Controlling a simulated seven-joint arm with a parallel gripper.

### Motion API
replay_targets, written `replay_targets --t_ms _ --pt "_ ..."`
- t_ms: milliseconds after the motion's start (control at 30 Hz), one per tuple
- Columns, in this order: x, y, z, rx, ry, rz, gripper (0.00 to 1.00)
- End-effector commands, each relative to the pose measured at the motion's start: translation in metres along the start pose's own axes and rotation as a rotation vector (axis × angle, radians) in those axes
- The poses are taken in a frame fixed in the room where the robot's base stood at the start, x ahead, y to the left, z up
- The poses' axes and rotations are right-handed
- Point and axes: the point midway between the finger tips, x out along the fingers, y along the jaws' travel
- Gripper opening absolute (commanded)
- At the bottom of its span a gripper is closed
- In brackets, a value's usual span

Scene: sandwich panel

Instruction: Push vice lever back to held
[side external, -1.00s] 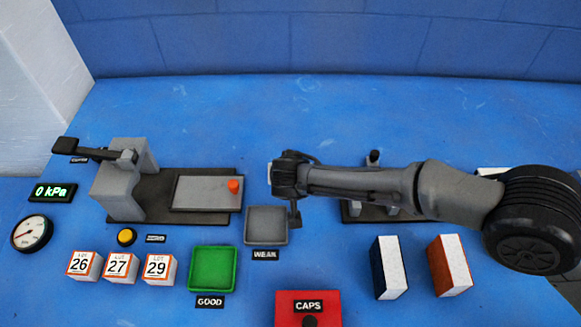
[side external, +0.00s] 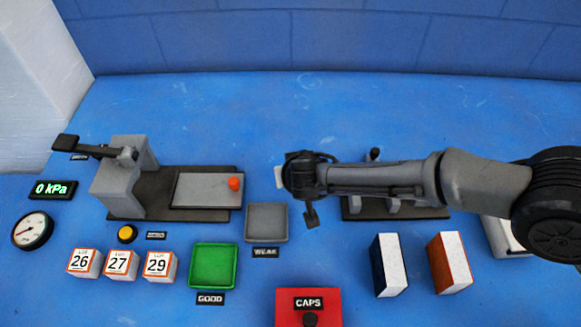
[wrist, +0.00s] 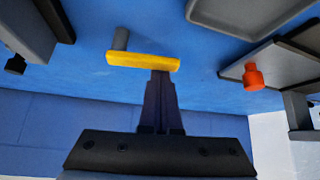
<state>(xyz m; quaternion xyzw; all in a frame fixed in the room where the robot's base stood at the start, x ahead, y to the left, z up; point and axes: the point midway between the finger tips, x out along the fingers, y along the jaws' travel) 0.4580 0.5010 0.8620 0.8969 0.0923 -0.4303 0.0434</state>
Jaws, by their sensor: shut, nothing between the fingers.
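My gripper (side external: 311,220) is shut and empty, pointing down just right of the grey tray. In the wrist view its fingers (wrist: 160,78) end right at a yellow bar (wrist: 142,61) joined to a short grey rod (wrist: 121,38). This bar may be the vice lever's handle; I cannot tell whether the fingers touch it. In the side view the bar is hidden. The grey vice-like fixture (side external: 440,212) stands on a dark base, partly hidden behind my arm, with a black knob (side external: 374,154) above it.
A press with a black lever (side external: 66,142) and an orange knob (side external: 235,184) stands left. The grey tray (side external: 266,222), green tray (side external: 213,266), red caps box (side external: 308,310) and two upright blocks (side external: 390,265) lie in front. The blue bench behind is clear.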

Motion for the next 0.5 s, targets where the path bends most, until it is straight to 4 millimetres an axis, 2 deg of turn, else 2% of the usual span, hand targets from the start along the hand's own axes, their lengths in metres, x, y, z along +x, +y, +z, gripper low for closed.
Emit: replay_targets --t_ms 500 --pt "-0.013 0.004 0.021 -0.356 -0.006 -0.284 0.0"
